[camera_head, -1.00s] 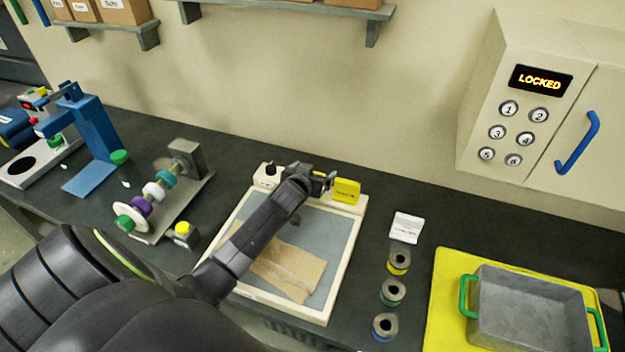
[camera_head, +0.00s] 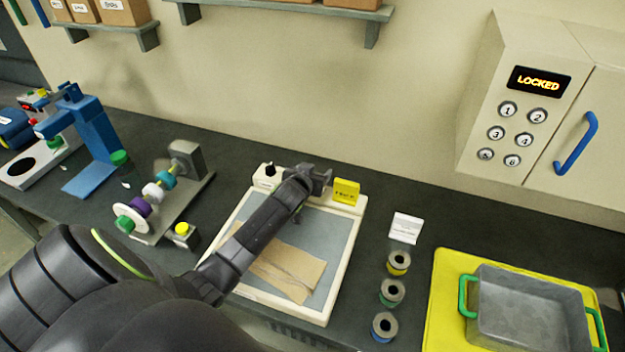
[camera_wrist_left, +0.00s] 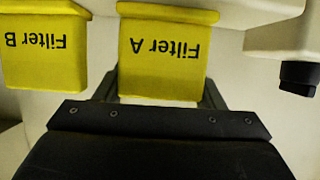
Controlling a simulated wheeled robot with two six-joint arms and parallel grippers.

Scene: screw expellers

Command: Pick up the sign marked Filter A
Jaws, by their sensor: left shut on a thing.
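The yellow sign marked Filter A (camera_wrist_left: 163,52) is upside down in the left wrist view, between the fingers of my left gripper (camera_wrist_left: 162,92). The gripper is shut on it. In the head view my left gripper (camera_head: 320,180) is at the back edge of the white-framed tray, and I cannot make out the Filter A sign there. A second yellow sign, marked Filter B (camera_wrist_left: 44,52), is beside it in the wrist view; the yellow sign (camera_head: 346,191) just right of the gripper in the head view appears to be this one. My right gripper is not in view.
The white-framed tray (camera_head: 345,237) holds a brown sheet (camera_head: 290,270). A white card (camera_head: 405,228) and several small spools (camera_head: 391,292) stand to its right. A grey bin (camera_head: 530,310) sits on a yellow mat (camera_head: 447,285). A locked cabinet (camera_head: 530,115) hangs at right.

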